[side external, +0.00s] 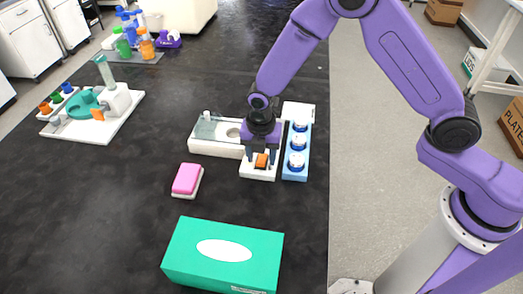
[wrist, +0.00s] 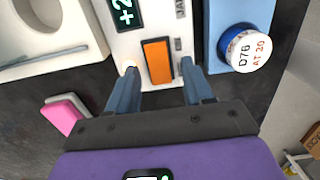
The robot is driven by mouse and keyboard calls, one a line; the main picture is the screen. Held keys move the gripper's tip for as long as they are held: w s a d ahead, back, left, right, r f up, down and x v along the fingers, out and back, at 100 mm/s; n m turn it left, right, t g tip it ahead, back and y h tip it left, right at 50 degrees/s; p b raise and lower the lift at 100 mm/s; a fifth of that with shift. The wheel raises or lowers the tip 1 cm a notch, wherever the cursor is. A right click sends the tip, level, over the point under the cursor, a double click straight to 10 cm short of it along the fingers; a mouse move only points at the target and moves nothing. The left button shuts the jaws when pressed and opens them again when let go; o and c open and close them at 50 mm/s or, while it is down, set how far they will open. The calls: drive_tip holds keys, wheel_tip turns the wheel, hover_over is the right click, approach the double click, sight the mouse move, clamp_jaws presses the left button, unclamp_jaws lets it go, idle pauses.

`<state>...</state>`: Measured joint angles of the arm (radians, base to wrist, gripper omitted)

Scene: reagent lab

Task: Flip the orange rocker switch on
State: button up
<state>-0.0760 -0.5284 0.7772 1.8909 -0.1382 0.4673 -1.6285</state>
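The orange rocker switch (side external: 261,160) is on the front part of a white device (side external: 258,174) on the dark bench. In the wrist view the orange rocker (wrist: 157,60) sits in the white panel, a little beyond my fingertips and between their lines. My gripper (wrist: 158,72) is open, with blue-grey fingers apart and nothing between them. In the side view my gripper (side external: 261,153) is right above the switch, pointing down. I cannot tell whether the fingertips touch the panel. The rocker's tilt is hard to read.
A blue rack with several round-capped vials (side external: 297,142) stands close on the right. A white tray-like unit (side external: 215,148) is on the left. A pink-topped block (side external: 187,179) and a green tissue box (side external: 223,255) lie nearer the camera.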

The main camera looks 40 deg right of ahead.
sight(261, 163)
wheel_tip(261, 163, up, 17)
drive_tip(key=shift+s+a+r, duration=0.2)
drive_tip(key=shift+s+a, duration=0.2)
idle(0.5)
drive_tip(key=s+d+m, duration=0.7)
drive_tip(key=s+d, duration=0.1)
drive_tip(key=s, duration=0.5)
drive_tip(key=s+d+r+m+y, duration=0.1)
drive_tip(key=s+d+m, duration=0.6)
drive_tip(key=s, duration=0.7)
drive_tip(key=shift+s+d+r, duration=0.15)
drive_tip(key=shift+s+d, duration=0.1)
drive_tip(key=shift+d, duration=0.55)
idle(0.9)
